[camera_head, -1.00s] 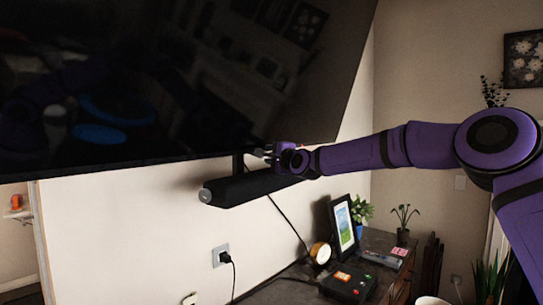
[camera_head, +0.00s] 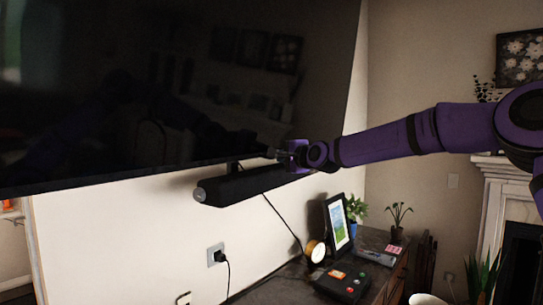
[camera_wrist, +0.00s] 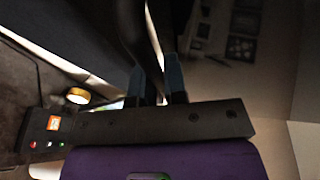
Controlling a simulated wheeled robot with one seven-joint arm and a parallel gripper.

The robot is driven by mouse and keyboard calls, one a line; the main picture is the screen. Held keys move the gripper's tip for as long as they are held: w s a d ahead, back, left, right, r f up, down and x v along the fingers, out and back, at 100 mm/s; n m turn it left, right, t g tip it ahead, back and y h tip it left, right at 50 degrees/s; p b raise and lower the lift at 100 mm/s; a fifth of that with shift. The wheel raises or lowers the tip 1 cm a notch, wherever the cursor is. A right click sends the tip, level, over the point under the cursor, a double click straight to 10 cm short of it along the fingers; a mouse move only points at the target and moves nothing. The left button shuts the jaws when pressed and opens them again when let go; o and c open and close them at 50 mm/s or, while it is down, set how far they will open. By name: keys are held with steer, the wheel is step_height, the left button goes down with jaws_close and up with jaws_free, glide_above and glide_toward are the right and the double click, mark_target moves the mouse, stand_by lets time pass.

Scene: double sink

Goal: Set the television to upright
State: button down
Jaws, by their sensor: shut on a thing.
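The television (camera_head: 150,90) is a large black flat panel filling the upper left of the head view. It hangs in front of the wall, its face close to upright; any remaining lean is hard to judge. My gripper (camera_head: 281,154) is at its bottom edge, right of the middle. In the wrist view, the fingers of my gripper (camera_wrist: 158,80) stand either side of the panel's thin dark edge, shut on it. The screen side of the television (camera_wrist: 215,55) shows reflections there. The panel's mount is hidden behind it.
A black cylindrical soundbar (camera_head: 240,186) sits just below the television, near my gripper. Beneath, a dark cabinet holds a picture frame (camera_head: 340,222), a round lamp (camera_head: 316,251), a black box with buttons (camera_head: 343,284) and plants. A wall outlet (camera_head: 216,255) has a plugged-in cord.

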steer(key=s+d+g+h, duration=0.1)
steer(key=s+d, duration=0.2)
steer(key=d, duration=0.2)
steer(key=shift+d+r, duration=0.15)
steer(key=shift+d, duration=0.05)
steer(key=c, duration=1.2)
jaws_free()
steer(key=shift+s+d+r, duration=0.1)
steer(key=shift+d, duration=0.15)
steer(key=shift+a, duration=0.1)
steer(key=shift+s, duration=0.1)
steer(key=shift+v, duration=5.3)
steer(key=shift+r, duration=0.1)
